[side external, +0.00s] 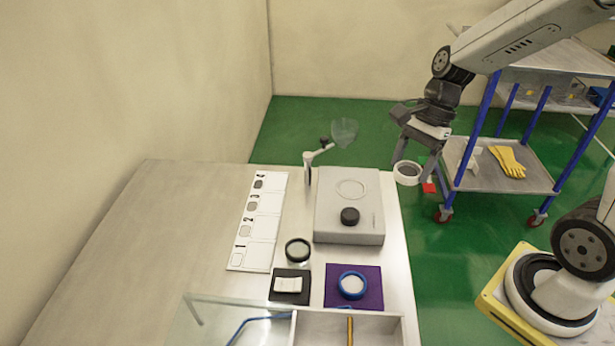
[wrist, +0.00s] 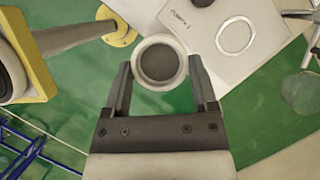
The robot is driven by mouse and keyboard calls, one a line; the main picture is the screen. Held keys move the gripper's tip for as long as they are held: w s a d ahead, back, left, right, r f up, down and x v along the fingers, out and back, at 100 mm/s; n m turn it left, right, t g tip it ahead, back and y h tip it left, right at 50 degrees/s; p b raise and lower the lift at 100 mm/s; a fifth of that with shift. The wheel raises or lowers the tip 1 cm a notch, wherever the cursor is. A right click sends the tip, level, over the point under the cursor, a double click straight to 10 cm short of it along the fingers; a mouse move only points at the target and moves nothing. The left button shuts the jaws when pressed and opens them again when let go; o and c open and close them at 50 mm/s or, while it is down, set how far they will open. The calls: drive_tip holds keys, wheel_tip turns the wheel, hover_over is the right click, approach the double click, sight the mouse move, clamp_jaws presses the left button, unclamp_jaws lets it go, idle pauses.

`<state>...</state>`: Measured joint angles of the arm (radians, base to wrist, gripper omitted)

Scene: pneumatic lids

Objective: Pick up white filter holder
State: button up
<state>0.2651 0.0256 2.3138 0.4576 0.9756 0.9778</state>
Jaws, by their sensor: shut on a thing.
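The white filter holder (side external: 408,173) is a short white ring with a dark grey middle. My gripper (side external: 410,158) is shut on it and holds it in the air near the right edge of the table, to the right of the grey box. In the wrist view the white filter holder (wrist: 160,63) sits between the two fingertips of my gripper (wrist: 160,70), one finger on each side of its rim.
The grey box (side external: 335,232) carries a black knob. A white stand with a clear funnel (side external: 344,132) rises behind it. A blue ring (side external: 352,285) lies on a purple mat, beside a black-rimmed ring (side external: 297,251). A divided tray (side external: 375,330) is at the front. The table's left side is clear.

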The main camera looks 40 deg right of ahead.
drive_tip(key=shift+s+r, duration=0.25)
drive_tip(key=shift+s, duration=0.25)
drive_tip(key=shift+w, duration=0.1)
idle(0.3)
drive_tip(key=shift+w+a, duration=0.1)
drive_tip(key=shift+w, duration=0.35)
drive_tip(key=w+a+f, duration=0.1)
drive_tip(key=w+a, duration=0.2)
drive_tip(key=w, duration=0.5)
drive_tip(key=w+a+f, duration=0.2)
drive_tip(key=w+a, duration=0.2)
drive_tip(key=w, duration=0.3)
drive_tip(key=shift+w+a+f, duration=0.2)
drive_tip(key=shift+w+f, duration=0.05)
drive_tip(key=shift+w, duration=0.1)
